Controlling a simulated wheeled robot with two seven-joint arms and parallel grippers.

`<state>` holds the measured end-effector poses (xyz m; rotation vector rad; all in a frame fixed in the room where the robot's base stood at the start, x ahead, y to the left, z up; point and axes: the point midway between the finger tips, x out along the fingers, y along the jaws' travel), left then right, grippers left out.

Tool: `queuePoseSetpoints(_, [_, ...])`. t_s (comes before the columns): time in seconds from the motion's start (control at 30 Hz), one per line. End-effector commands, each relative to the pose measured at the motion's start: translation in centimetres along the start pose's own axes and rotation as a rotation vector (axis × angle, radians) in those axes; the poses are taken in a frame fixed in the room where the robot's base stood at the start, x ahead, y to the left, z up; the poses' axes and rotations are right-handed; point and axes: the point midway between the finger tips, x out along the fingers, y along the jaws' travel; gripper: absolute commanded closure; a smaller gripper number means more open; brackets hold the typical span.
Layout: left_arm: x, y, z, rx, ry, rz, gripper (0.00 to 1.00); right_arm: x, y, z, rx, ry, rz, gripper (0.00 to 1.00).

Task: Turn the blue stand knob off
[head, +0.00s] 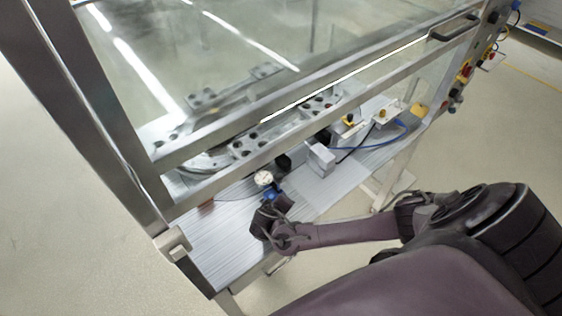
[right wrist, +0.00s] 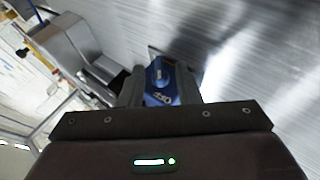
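The blue stand knob (head: 270,193) sits just below a round white-faced gauge (head: 264,179) on the striped metal ledge at the front of the machine. My right gripper (head: 268,211) is at the knob, coming from the front. Its two dark fingers (right wrist: 160,92) lie on either side of the blue part with little gap. I cannot tell whether they press on it. The fingertips are partly hidden. My left gripper is out of view.
A glass-paned frame (head: 300,100) stands over the ring track (head: 245,145). A grey block (head: 321,157), a blue cable (head: 375,146) and yellow-topped fittings (head: 349,119) are to the right. The ledge (head: 215,240) left of my gripper is clear.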

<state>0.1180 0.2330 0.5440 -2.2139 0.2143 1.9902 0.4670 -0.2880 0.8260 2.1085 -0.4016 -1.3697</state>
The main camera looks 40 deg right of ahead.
Motion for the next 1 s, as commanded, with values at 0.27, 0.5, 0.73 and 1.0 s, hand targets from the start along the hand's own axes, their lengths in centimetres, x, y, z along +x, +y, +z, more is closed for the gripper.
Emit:
queuePoseSetpoints(0.27, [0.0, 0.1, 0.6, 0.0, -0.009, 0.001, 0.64, 0.0, 0.0, 0.0, 0.0, 0.0, 0.0, 0.8])
queuePoseSetpoints(0.5, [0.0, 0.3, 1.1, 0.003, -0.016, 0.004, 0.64, 0.0, 0.0, 0.0, 0.0, 0.001, 0.001, 1.0])
queuePoseSetpoints(0.73, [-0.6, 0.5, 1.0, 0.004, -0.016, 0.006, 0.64, -0.1, -0.4, 0.0, -0.029, -0.004, 0.062, 1.0])
queuePoseSetpoints(1.0, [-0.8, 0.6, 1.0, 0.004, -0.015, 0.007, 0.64, 0.0, -0.4, 0.0, -0.054, 0.0, 0.121, 1.0])
